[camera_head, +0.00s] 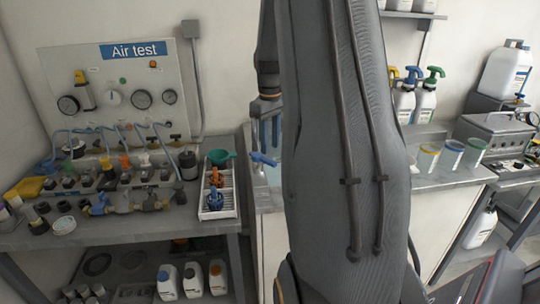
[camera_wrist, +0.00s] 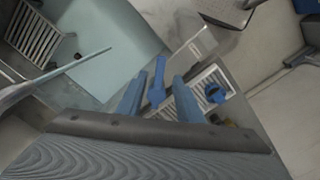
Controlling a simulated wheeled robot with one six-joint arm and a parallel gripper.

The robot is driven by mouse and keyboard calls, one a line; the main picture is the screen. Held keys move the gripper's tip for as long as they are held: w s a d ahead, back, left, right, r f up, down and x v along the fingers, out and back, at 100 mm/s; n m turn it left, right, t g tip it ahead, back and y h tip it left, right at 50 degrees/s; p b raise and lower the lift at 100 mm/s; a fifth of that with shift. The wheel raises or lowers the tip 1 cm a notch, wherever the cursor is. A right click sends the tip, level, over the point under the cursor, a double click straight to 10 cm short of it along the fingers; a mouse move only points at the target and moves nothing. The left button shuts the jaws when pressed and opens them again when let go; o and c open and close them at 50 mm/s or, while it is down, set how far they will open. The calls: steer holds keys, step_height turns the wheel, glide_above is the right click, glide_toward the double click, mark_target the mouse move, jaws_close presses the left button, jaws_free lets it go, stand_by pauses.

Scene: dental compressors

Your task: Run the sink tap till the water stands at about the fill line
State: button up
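My gripper (camera_head: 267,131) hangs fingers-down just above a blue tap lever (camera_head: 263,160) at the sink's left edge. In the wrist view my gripper (camera_wrist: 158,100) has its two blue fingers apart. The blue lever (camera_wrist: 158,78) shows between them, with gaps on both sides; I cannot tell whether it touches either finger. The sink basin (camera_wrist: 120,25) shows pale blue inside at the upper left; I cannot tell the water level. A thin grey spout-like bar (camera_wrist: 62,71) reaches over the basin. No fill line can be made out. My arm hides most of the sink in the head view.
A white slotted tray (camera_head: 222,208) with blue and orange fittings stands left of the sink. The bench (camera_head: 100,232) beyond it is crowded with valves and hoses below an Air test panel (camera_head: 120,85). Cups (camera_head: 428,157) and pump bottles (camera_head: 424,103) stand at right.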

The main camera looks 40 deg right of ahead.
mark_target(270, 161)
steer(key=shift+f+p, duration=0.55)
steer(key=shift+f, duration=2.05)
jaws_close()
